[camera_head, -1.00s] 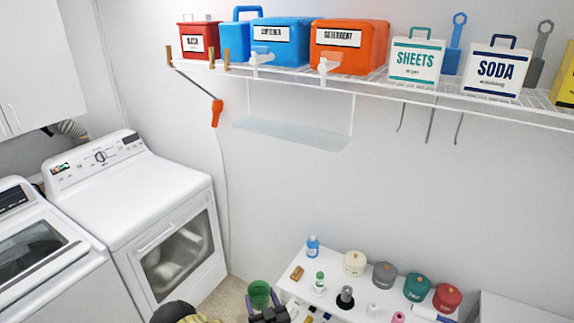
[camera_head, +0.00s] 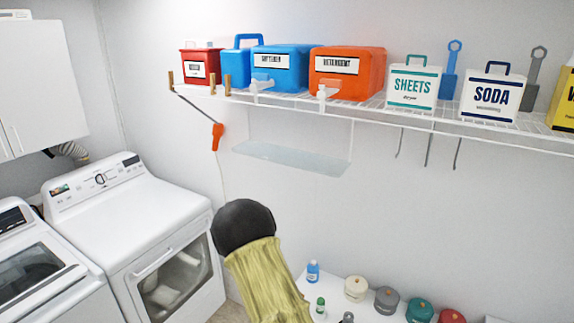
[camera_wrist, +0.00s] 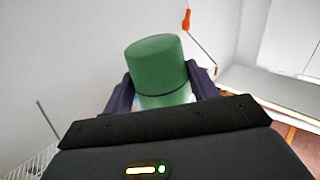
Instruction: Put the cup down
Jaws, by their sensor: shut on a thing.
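The green cup (camera_wrist: 155,70) is in the wrist view, between the two dark fingers of my gripper (camera_wrist: 158,88). My gripper is shut on its sides, and the cup's closed-looking end faces up in that picture. In the head view my arm, with a black joint and yellow sleeve, rises from the bottom middle; the gripper and cup do not show there.
A white table (camera_head: 335,298) at the bottom carries bottles and lidded jars. A clear ledge (camera_head: 290,158) hangs under the wire shelf (camera_head: 450,106), which holds boxes and dispensers. A white dryer (camera_head: 135,225) stands left. Hooks hang below the shelf at right.

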